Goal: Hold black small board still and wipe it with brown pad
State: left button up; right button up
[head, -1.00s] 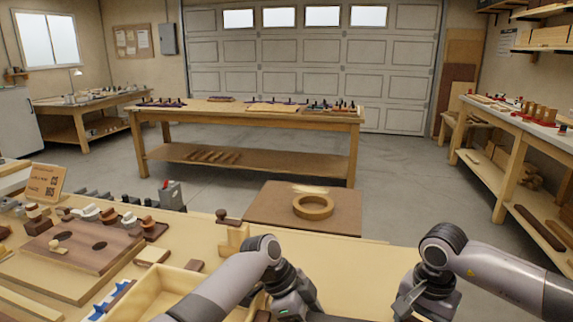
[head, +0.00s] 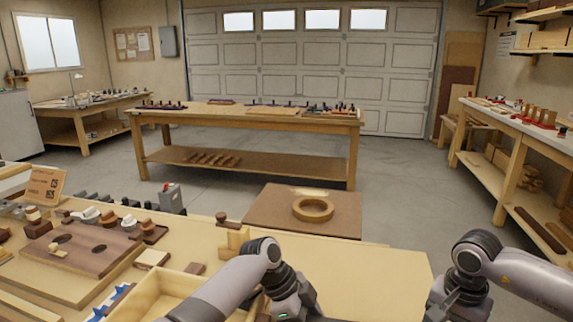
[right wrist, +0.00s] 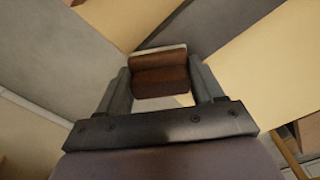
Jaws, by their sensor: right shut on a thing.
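My right gripper (right wrist: 160,88) is shut on the brown pad (right wrist: 160,72), a small brown block with a pale edge that sits between its two fingers in the right wrist view. In the head view my right gripper (head: 458,303) is at the bottom right, past the bench's right end, and the pad does not show there. My left gripper (head: 290,303) is at the bottom middle over the bench; its fingertips are cut off by the frame, so its opening is hidden. I cannot make out the black small board in either view.
A wooden tray (head: 165,292) stands left of my left arm on the bench (head: 370,275). A board with two dark holes (head: 80,248) lies farther left among several small parts. A brown panel with a wooden ring (head: 313,208) is at the bench's far side. Grey floor lies beyond.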

jog(key=shift+r, duration=5.5)
pick_arm(q)
jog(key=o, duration=1.1)
jog(key=shift+c, duration=0.2)
jog(key=shift+r, duration=0.1)
pick_arm(e)
jog(key=shift+r, duration=0.1)
pick_arm(q)
notch_tip(320, 180, up, 7)
jog(key=p, duration=0.5)
jog(key=shift+p, duration=0.3)
pick_arm(e)
notch_tip(320, 180, up, 5)
jog(key=shift+r, duration=0.15)
